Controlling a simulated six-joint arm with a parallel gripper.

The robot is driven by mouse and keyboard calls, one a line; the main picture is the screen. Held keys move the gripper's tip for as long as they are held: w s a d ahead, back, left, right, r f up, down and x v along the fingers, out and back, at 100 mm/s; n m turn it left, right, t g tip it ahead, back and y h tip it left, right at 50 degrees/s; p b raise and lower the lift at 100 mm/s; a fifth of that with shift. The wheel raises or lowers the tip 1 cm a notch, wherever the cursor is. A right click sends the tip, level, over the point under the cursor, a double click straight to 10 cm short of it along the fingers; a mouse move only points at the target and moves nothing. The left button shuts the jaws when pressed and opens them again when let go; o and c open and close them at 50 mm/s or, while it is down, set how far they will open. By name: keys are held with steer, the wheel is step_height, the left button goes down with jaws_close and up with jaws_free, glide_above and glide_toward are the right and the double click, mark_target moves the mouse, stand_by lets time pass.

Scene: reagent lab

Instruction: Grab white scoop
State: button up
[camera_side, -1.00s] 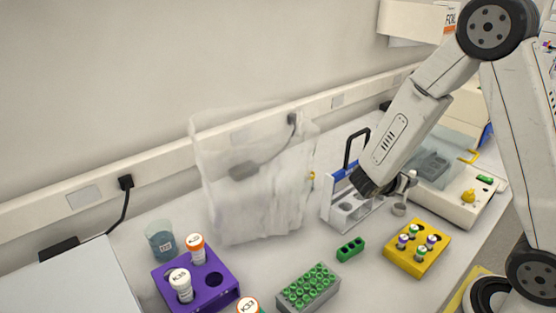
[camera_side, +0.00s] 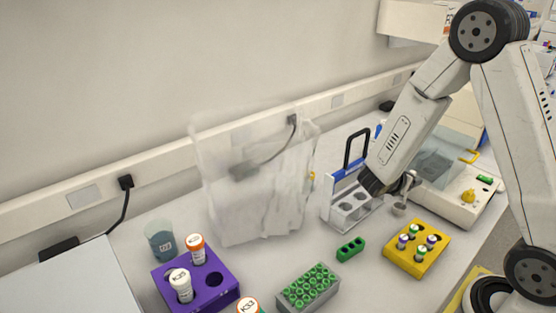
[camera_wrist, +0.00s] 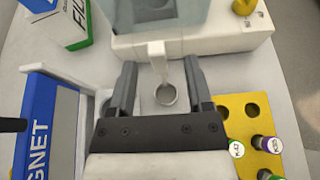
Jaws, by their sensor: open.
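The white scoop (camera_wrist: 157,62) shows in the wrist view, with a pale handle and a round metallic cup (camera_wrist: 165,95) at its near end. My gripper (camera_wrist: 160,68) is open, with one dark finger on each side of the scoop and a gap on both sides. In the side view my gripper (camera_side: 378,184) is low over the bench, right by the scoop (camera_side: 400,208). Its fingers are partly hidden there, and contact with the scoop cannot be told.
A white rack with a blue MAGNET panel (camera_wrist: 38,125) stands close on the left. A yellow tube rack (camera_side: 417,262) with several capped tubes is close on the right. A white device with a clear lid (camera_wrist: 192,40) lies beyond the scoop. A translucent bag (camera_side: 255,195) stands farther left.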

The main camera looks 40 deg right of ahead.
steer(key=x, duration=0.4)
steer(key=shift+w+d, duration=0.15)
steer(key=shift+d, duration=0.05)
stand_by(0.4)
jaws_close()
stand_by(1.3)
